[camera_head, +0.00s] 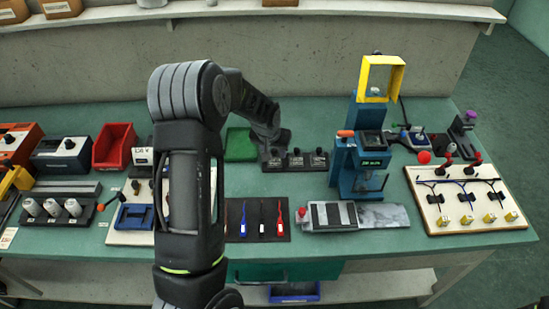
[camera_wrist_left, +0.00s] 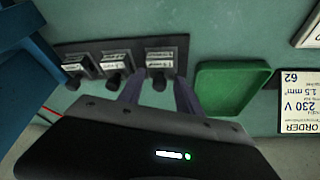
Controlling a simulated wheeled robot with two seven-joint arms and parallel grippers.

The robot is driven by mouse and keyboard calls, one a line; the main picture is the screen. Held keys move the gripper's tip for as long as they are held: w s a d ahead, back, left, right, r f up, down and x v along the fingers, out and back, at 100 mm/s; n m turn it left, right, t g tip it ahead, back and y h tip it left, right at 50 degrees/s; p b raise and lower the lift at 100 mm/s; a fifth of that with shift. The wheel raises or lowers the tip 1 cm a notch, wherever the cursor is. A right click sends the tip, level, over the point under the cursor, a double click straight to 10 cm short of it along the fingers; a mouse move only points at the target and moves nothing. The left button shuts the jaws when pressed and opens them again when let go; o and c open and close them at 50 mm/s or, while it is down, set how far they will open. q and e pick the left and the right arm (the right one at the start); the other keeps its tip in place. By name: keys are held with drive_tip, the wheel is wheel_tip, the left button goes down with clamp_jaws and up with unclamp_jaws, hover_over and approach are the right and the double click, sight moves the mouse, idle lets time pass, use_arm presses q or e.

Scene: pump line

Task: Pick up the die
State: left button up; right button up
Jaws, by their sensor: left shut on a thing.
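A dark rack (camera_head: 295,168) with three labelled black dies stands toward the back of the green table, and its dies show at upper left in the left wrist view. My left gripper (camera_head: 272,146) reaches down at the rack's left end. In the left wrist view my left gripper (camera_wrist_left: 160,88) has its two fingers on either side of the knob of the end die (camera_wrist_left: 159,80) and is shut on it. That die still sits in line with the other two dies (camera_wrist_left: 115,75), behind a white label. The fingertip contact is partly hidden. My right gripper is not in view.
A green tray (camera_head: 239,146) lies close beside the rack. A blue press (camera_head: 345,165) with a yellow guard (camera_head: 381,78) stands to the right. A dark mat (camera_head: 258,218) with several tools lies in front. An order card (camera_wrist_left: 300,105) shows in the left wrist view.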

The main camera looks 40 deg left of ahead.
sight(275, 150)
use_arm(q)
clamp_jaws()
drive_tip(key=shift+r, duration=0.1)
drive_tip(key=shift+r, duration=0.3)
wheel_tip(275, 150, up, 9)
drive_tip(key=shift+r+b, duration=0.15)
drive_tip(key=shift+b, duration=0.8)
drive_tip(key=s+d+f+m, duration=0.1)
drive_tip(key=s+d+m, duration=0.1)
drive_tip(key=d, duration=0.9)
drive_tip(key=s+d+m+h, duration=0.1)
drive_tip(key=s+d, duration=0.1)
drive_tip(key=d, duration=1)
drive_tip(key=shift+d+f+m, duration=0.15)
drive_tip(key=shift+f+m, duration=0.25)
